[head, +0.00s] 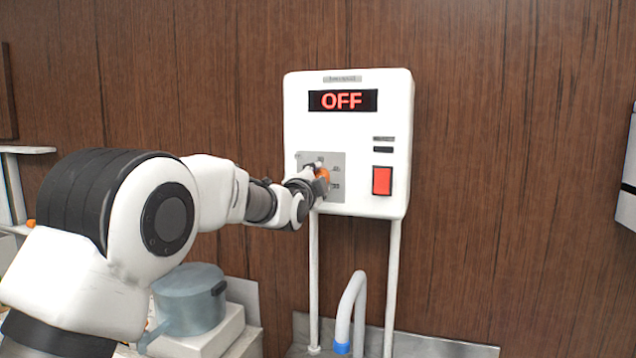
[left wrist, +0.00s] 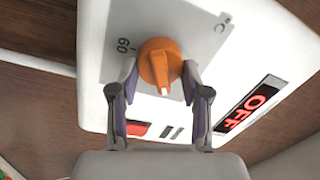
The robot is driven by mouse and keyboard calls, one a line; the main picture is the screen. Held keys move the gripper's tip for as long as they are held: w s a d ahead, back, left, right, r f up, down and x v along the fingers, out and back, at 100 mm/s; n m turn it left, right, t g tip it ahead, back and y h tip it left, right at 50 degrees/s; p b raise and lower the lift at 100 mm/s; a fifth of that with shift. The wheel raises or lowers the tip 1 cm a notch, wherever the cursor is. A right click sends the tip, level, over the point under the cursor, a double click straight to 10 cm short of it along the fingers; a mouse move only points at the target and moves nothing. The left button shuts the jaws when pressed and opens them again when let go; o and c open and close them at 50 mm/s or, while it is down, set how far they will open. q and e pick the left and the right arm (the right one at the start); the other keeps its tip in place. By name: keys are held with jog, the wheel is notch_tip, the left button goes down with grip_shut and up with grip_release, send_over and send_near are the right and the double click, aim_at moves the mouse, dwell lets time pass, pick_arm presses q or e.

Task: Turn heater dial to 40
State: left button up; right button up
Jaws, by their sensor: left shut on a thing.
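The white heater (head: 400,120) hangs on the wood wall, and its display (head: 342,100) reads OFF in red. Its orange dial (head: 322,174) sits on a grey scale plate (head: 336,190) at the lower left of the heater. My left gripper (head: 312,182) is at the dial and hides part of it. In the left wrist view the orange dial (left wrist: 158,62) is between the two fingers of my left gripper (left wrist: 158,82), which are shut on it. The white pointer mark faces toward the gripper. The number 60 shows on the plate; other numbers are hidden or too small to read. My right gripper is not in view.
A red switch (head: 382,181) is right of the dial. Two white pipes run down from the heater, with a curved spout (head: 350,310) between them. A grey-blue pot (head: 190,300) stands on a white block at lower left, below my left arm.

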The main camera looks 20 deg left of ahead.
pick_arm(q)
jog(key=shift+a+r, duration=0.1)
jog(key=shift+r, duration=0.2)
jog(key=o, duration=1.2)
jog(key=shift+w, duration=0.1)
jog(key=shift+c, duration=0.2)
jog(key=shift+w+a+f, duration=0.15)
jog(key=shift+w+f, duration=0.2)
jog(key=shift+f, duration=0.05)
jog(key=s, duration=1.2)
jog(key=shift+f, duration=0.35)
jog(key=shift+w, duration=0.1)
